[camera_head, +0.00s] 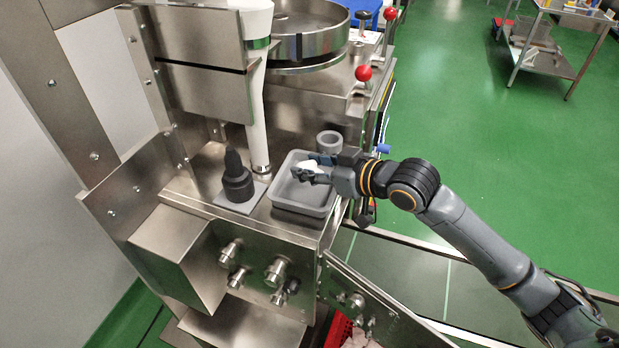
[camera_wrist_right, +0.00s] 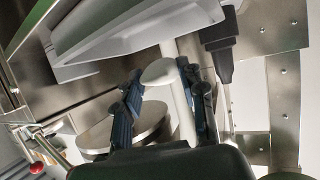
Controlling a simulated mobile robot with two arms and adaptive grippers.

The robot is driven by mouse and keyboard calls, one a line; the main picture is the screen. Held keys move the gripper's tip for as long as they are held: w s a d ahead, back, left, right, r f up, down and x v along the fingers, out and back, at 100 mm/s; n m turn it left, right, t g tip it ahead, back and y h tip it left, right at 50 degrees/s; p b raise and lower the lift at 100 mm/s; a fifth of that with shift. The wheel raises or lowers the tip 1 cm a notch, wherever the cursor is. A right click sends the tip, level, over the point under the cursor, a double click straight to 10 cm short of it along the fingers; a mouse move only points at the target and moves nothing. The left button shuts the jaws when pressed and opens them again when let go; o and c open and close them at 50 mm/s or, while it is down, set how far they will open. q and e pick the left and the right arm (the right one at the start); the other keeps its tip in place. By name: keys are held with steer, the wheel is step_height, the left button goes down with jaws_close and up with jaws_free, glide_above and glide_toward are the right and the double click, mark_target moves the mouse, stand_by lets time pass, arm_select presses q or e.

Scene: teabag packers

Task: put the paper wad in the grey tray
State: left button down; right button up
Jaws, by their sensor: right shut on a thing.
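The paper wad (camera_head: 309,165) is small and white. My right gripper (camera_head: 312,172) comes in from the right and is shut on it. The gripper holds the wad over the grey tray (camera_head: 300,208), a square open tray on the steel machine's ledge. In the right wrist view the wad (camera_wrist_right: 159,72) sits between the two dark fingertips (camera_wrist_right: 163,85), and the tray (camera_wrist_right: 135,35) shows at the top. The gripper hides part of the tray's inside. My left gripper is not in view.
A dark bottle-like part (camera_head: 237,180) stands on a grey plate left of the tray. A grey ring-shaped cup (camera_head: 329,142) stands behind the tray. A white tube (camera_head: 256,90) rises behind them. Red-knobbed levers (camera_head: 363,73) stand at the machine's right. Green floor lies open to the right.

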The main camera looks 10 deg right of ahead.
mark_target(311, 188)
steer(key=shift+w+f, duration=0.55)
steer(key=shift+f, duration=0.15)
steer(key=shift+w+f, duration=0.15)
steer(key=shift+f, duration=0.8)
steer(key=shift+w+f, duration=0.1)
steer(key=shift+f, duration=0.8)
steer(key=shift+f, duration=0.1)
steer(key=o, duration=0.6)
steer(key=shift+o, duration=0.3)
steer(key=v, duration=1.2)
steer(key=shift+b, duration=0.35)
